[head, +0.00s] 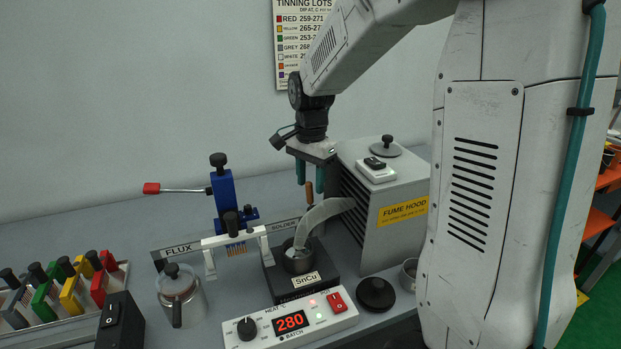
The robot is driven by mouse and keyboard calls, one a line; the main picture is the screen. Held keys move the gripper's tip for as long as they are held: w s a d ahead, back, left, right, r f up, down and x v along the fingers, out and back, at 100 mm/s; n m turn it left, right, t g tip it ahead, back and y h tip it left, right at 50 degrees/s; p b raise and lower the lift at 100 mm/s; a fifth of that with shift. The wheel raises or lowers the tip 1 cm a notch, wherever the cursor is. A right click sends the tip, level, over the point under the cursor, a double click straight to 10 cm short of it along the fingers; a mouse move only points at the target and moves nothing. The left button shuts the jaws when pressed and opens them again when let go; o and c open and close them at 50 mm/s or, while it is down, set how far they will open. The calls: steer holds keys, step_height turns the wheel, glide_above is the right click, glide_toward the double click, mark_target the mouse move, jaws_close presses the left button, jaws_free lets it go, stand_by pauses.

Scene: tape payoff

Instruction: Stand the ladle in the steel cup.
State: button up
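The ladle (309,195) shows as a short brown handle, upright above the solder pot (298,262) marked SnCu; its lower part is hidden behind the pale curved fume duct and the pot's rim. My gripper (310,182) points down over it, with two teal fingers apart, one on each side of the handle's top. I see no clear contact between fingers and handle. A grey metal cup (407,278), likely the steel cup, stands right of the pot, partly hidden by my own body. Its inside is mostly out of sight.
The fume hood (383,210) stands close behind the pot. A black round lid (376,292) lies beside the cup. The heater control box (290,322) reads 280. A blue clamp (224,200) on the flux-solder rail, a lidded jar (180,295) and coloured holders (70,290) stand left.

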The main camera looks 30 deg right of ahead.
step_height(320, 180, up, 8)
steer(key=shift+f, duration=0.1)
stand_by(0.4)
stand_by(0.9)
steer(key=shift+n, duration=0.3)
steer(key=s+a+n, duration=0.3)
steer(key=s+n, duration=0.1)
steer(key=s, duration=0.5)
steer(key=s+a+n+t, duration=0.1)
steer(key=s+a+n, duration=0.2)
steer(key=s+n, duration=0.2)
steer(key=s+a+n, duration=0.3)
steer(key=s+n, duration=0.2)
steer(key=s, duration=0.7)
steer(key=shift+s+f, duration=0.3)
steer(key=shift+f, duration=0.1)
